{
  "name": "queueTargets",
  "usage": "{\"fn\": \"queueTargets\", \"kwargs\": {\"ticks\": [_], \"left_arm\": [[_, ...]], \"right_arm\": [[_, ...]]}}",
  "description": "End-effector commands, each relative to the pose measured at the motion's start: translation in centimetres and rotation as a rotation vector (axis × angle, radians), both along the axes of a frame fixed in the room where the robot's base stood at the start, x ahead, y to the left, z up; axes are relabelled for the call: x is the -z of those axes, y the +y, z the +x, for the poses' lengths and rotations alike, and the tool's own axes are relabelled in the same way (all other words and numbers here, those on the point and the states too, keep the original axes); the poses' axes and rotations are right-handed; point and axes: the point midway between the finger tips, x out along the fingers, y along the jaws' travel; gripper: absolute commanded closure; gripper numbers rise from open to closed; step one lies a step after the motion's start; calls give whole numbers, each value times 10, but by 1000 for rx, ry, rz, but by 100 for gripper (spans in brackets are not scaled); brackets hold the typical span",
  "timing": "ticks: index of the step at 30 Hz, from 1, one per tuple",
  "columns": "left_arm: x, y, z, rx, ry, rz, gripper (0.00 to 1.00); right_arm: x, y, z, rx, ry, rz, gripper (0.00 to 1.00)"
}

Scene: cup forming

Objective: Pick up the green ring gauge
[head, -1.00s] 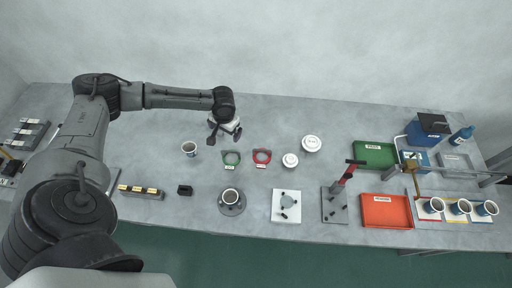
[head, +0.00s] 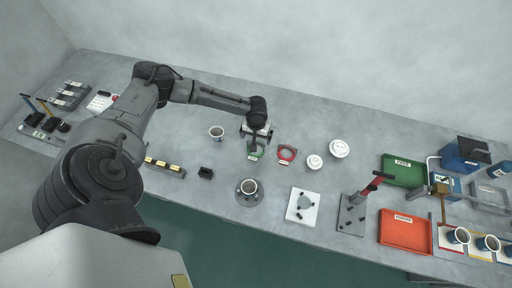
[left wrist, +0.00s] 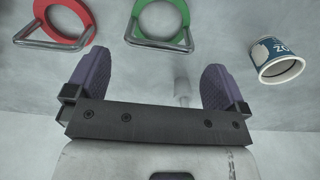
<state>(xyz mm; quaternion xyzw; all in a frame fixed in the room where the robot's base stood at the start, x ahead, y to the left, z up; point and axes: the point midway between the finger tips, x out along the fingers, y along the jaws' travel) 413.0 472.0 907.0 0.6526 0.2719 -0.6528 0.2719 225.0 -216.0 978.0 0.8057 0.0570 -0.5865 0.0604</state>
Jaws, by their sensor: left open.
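The green ring gauge (head: 253,154) lies flat on the grey bench, partly hidden by my left gripper in the head view. In the left wrist view the green ring (left wrist: 160,22) is at the top middle, with a metal wire handle on its near side. My left gripper (head: 257,136) is above the bench at the ring; in the left wrist view its two purple-grey fingers (left wrist: 155,85) are wide apart with nothing between them. The ring is beyond the fingertips, not between them. My right gripper is not in view.
A red ring gauge (head: 287,154) lies just right of the green one, and it shows top left in the left wrist view (left wrist: 66,40). A paper cup (head: 217,132) stands to the left. White round lids (head: 339,149) lie farther right.

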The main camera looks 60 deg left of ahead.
Motion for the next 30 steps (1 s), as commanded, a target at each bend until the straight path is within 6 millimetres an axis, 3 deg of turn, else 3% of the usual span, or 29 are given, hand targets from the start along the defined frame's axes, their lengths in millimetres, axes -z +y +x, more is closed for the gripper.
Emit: {"fn": "queueTargets", "kwargs": {"ticks": [7, 18, 27, 30], "left_arm": [[13, -1, -1, 1, 1, 0, 0], [55, -2, -2, 1, -1, -1, 0], [58, -2, -3, 1, 0, 0, 0], [58, -2, -3, 1, 0, 0, 8]], "right_arm": [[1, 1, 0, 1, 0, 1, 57], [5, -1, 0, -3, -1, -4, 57], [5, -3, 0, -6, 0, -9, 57], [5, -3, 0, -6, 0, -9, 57]]}}
